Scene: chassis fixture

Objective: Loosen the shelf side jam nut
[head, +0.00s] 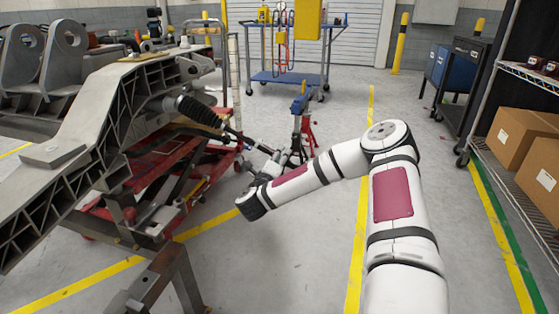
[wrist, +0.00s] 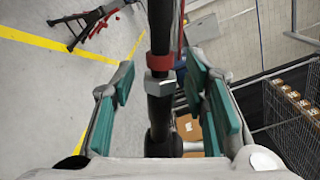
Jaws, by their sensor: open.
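A dark tie rod (head: 237,133) runs from a black ribbed boot (head: 200,112) on the chassis towards my gripper (head: 268,165). In the wrist view the rod (wrist: 160,112) passes between the two green-padded fingers of my gripper (wrist: 157,88). A silver hex nut (wrist: 160,61) sits on the rod beside a red collar and lies between the finger ends. The fingers are open, with gaps on both sides of the rod; no contact shows. The nut is too small to make out in the head view, where my wrist hides part of the rod end.
The grey chassis frame (head: 85,128) rests over a red lift table (head: 205,165) at left. A blue cart (head: 290,78) stands at the back. A shelf with cardboard boxes (head: 522,138) is at right. The floor between is mostly clear.

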